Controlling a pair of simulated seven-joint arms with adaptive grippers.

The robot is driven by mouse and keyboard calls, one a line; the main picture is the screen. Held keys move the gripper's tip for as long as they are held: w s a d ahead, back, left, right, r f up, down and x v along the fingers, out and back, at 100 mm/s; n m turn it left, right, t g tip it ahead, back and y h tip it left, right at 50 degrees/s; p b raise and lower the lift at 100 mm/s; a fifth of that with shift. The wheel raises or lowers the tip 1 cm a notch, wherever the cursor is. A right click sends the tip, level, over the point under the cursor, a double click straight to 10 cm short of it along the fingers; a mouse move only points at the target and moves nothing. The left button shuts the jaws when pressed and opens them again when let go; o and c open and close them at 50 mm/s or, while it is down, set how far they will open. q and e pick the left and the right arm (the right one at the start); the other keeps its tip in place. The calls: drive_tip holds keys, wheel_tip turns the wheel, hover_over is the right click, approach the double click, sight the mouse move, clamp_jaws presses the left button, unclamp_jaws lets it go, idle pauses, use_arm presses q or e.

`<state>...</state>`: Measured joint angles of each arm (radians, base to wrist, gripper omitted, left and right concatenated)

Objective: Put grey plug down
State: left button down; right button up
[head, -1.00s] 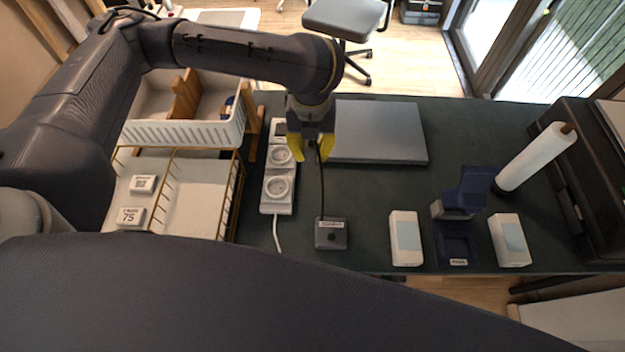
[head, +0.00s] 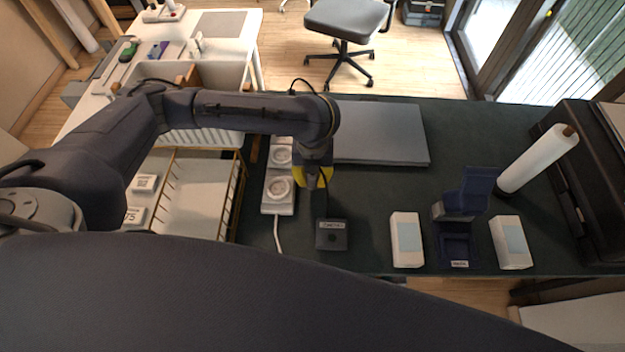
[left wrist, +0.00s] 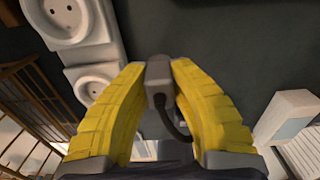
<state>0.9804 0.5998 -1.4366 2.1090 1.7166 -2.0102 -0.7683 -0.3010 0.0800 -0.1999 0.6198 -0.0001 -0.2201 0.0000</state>
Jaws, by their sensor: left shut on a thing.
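My left gripper (head: 319,176) is just right of the lower socket of the white power strip (head: 278,196). In the left wrist view its yellow fingers (left wrist: 160,75) are shut on the grey plug (left wrist: 159,82), with the dark cord curving away from it. The plug is apart from the sockets, which show at upper left in that view. In the head view the gripper hides the plug. The cord runs down to a small dark labelled box (head: 332,236). My right gripper is not in view.
A grey laptop-like slab (head: 382,133) lies behind the gripper. A wire basket (head: 196,190) stands left of the strip. White boxes (head: 407,240) and a dark blue holder (head: 455,245) stand to the right. The dark tabletop between the strip and the white boxes is mostly clear.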

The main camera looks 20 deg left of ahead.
use_arm(q)
drive_tip(key=shift+f, duration=1.1)
drive_tip(key=shift+f, duration=0.1)
drive_tip(key=c, duration=1.3)
unclamp_jaws()
drive_tip(key=shift+r, duration=6.1)
